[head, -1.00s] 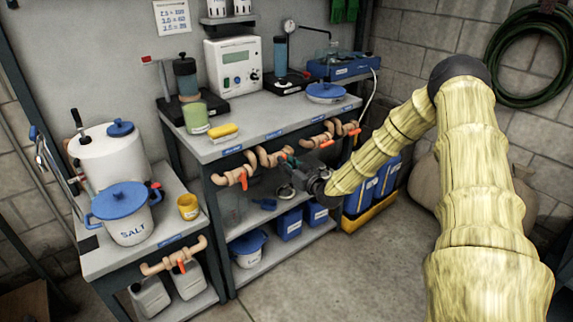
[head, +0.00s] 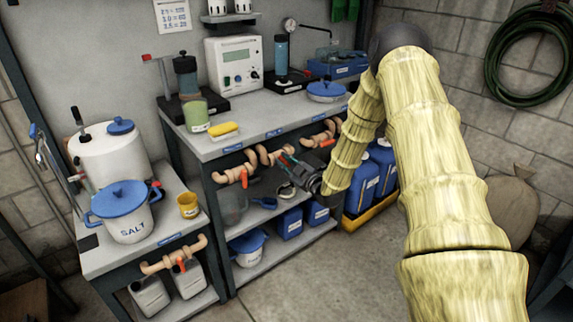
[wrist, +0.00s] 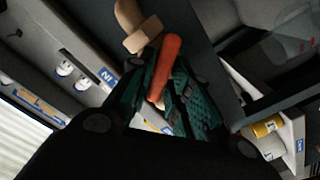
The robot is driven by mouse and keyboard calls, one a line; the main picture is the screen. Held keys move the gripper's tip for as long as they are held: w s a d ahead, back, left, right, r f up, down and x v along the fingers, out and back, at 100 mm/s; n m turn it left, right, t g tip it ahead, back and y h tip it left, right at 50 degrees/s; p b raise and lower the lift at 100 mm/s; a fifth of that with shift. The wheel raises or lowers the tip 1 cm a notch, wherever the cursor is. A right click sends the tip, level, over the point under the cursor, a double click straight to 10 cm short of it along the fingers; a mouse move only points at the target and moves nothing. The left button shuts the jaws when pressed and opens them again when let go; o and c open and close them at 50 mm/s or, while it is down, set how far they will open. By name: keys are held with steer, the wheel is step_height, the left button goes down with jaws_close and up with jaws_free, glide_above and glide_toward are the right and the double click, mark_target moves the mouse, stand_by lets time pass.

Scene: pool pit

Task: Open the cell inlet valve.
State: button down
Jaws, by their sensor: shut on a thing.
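A row of tan pipe valves with orange handles runs along the front edge of the workbench (head: 262,125). My gripper (head: 286,160) is at the middle valve (head: 270,155) of this row, just below the bench edge. In the wrist view, the teal fingers of my gripper (wrist: 163,92) are shut around an orange handle (wrist: 168,62), whose end sticks out beyond them. A tan pipe piece (wrist: 138,28) lies just past it. The labels are too small to read, so I cannot tell by name which valve is the cell inlet.
Another valve (head: 236,175) is to the left and one (head: 322,138) to the right, close to my gripper. A lower shelf (head: 265,262) holds blue containers (head: 290,222). A side table (head: 110,262) with a salt pot (head: 128,215) stands left. The floor in front is clear.

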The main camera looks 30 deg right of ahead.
steer(key=n, duration=0.2)
steer(key=n+b, duration=0.2)
steer(key=n, duration=0.1)
steer(key=shift+a+f+n, duration=0.2)
steer(key=shift+f+n, duration=0.1)
steer(key=n+b, duration=0.2)
steer(key=n, duration=0.2)
steer(key=shift+f+n, duration=0.15)
steer(key=shift+n, duration=0.25)
steer(key=c, duration=1.4)
jaws_free()
steer(key=shift+c, duration=0.2)
steer(key=shift+s, duration=0.15)
steer(key=s, duration=1.1)
steer(key=shift+s+d, duration=0.35)
steer(key=shift+d, duration=0.1)
